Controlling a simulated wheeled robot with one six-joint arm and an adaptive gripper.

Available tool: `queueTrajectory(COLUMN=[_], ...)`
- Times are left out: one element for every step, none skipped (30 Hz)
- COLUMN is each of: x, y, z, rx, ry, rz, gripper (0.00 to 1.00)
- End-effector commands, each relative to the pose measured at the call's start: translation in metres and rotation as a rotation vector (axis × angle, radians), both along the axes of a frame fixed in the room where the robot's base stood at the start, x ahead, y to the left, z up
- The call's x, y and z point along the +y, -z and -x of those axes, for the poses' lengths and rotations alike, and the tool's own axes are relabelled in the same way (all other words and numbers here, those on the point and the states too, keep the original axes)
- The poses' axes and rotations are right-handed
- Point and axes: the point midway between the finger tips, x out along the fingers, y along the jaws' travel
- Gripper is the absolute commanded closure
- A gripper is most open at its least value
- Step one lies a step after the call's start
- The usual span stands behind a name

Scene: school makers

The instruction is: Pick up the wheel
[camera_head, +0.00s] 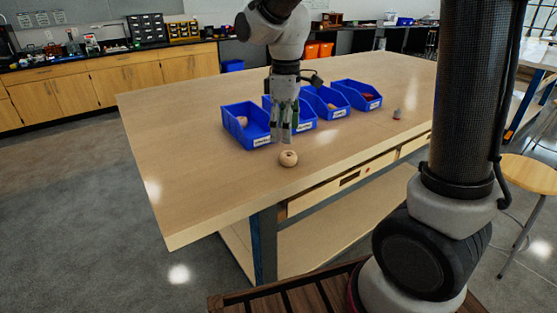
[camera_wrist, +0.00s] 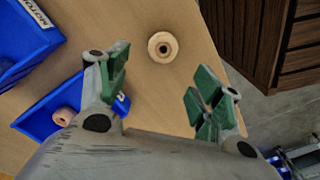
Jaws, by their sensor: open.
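A light wooden wheel (camera_head: 288,158) with a hole in its middle lies on the table (camera_head: 190,160), in front of the blue bins. It also shows in the wrist view (camera_wrist: 162,47), beyond the fingertips and between their lines. My gripper (camera_head: 281,138) points down just above and slightly behind the wheel in the head view. Its green-padded fingers (camera_wrist: 158,88) are spread apart with nothing between them. A second similar wooden wheel (camera_head: 242,121) sits in the leftmost blue bin (camera_head: 259,142); it also shows in the wrist view (camera_wrist: 64,116).
Several blue labelled bins stand in a row behind the wheel, close to my gripper; one holds reddish parts (camera_head: 369,96). A small grey object (camera_head: 397,114) stands on the table to the right. The table's front and left are clear. A stool (camera_head: 528,173) stands right.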

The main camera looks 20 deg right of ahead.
Motion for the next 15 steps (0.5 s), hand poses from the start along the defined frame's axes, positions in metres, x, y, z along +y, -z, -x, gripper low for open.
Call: queueTrajectory(x=[0.000,0.000,0.000,-0.001,-0.001,-0.001,-0.001,-0.002,-0.002,-0.003,-0.004,-0.005,-0.006,-0.007,-0.007], y=[0.002,0.004,0.008,0.011,0.015,0.020,0.024,0.027,0.032,0.036,0.040,0.047,0.052,0.057,0.063], z=[0.000,0.000,0.001,0.001,0.001,0.001,0.001,0.002,0.002,0.003,0.004,0.006,0.006,0.007,0.007], rx=[0.001,0.001,0.001,0.003,0.003,0.003,0.003,0.003,0.002,0.003,0.003,0.005,0.004,0.003,0.003], ry=[-0.011,-0.017,-0.020,-0.021,-0.021,-0.020,-0.020,-0.020,-0.019,-0.019,-0.019,-0.018,-0.018,-0.017,-0.018], rz=[0.001,0.000,0.000,0.001,0.001,0.001,0.001,0.001,0.001,0.001,0.001,0.002,0.001,0.001,0.001], gripper=[0.34,0.34,0.34,0.34,0.34,0.34,0.34,0.34,0.34,0.34,0.34,0.34,0.34,0.34,0.34])
